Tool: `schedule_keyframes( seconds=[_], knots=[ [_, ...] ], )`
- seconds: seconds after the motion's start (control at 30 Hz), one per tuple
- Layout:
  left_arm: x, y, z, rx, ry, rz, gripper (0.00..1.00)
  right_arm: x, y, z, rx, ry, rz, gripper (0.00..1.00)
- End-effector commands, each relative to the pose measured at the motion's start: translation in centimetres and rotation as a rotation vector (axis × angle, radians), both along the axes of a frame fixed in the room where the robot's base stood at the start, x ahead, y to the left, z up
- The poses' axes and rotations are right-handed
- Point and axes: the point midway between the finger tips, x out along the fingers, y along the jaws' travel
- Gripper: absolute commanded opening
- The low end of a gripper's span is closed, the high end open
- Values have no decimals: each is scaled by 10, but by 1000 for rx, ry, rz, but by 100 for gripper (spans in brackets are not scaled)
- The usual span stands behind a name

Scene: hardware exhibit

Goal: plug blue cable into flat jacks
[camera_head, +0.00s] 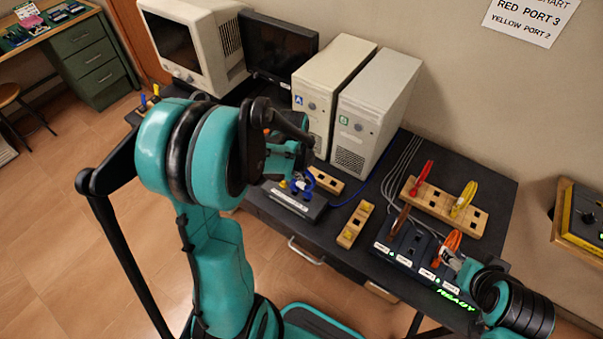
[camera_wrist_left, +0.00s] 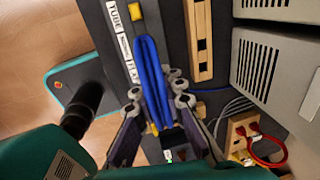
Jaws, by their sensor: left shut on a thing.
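My left gripper (camera_head: 299,168) is over the front left of the desk, shut on the blue cable (camera_head: 303,184). In the left wrist view the blue cable (camera_wrist_left: 150,75) is a folded loop between the fingers (camera_wrist_left: 158,98) of my left gripper. Below it lies a dark jack box (camera_head: 292,203) with white labels; in the left wrist view the labels on the box (camera_wrist_left: 122,45) read like TUBE and FLAT. Whether the plug touches a jack is hidden by the fingers and loop. My right gripper (camera_head: 455,262) is by the orange cable (camera_head: 452,241); its jaws are unclear.
A labelled dark panel (camera_head: 402,262) sits at the front right with green READY text. A wooden rack (camera_head: 430,203) holds red (camera_head: 421,178) and yellow (camera_head: 463,199) plugs. Small wooden blocks (camera_head: 355,225) lie nearby. Two computer towers (camera_head: 372,108) stand behind.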

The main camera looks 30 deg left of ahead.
Motion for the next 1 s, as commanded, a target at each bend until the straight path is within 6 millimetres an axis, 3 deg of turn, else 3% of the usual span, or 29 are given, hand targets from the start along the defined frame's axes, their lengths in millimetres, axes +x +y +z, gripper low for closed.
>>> schedule_keyframes(
  seconds=[1.0],
  knots=[
    [0,0,-8,0,4,-1,0,0,0,-10,0,0,0,61]
  ],
)
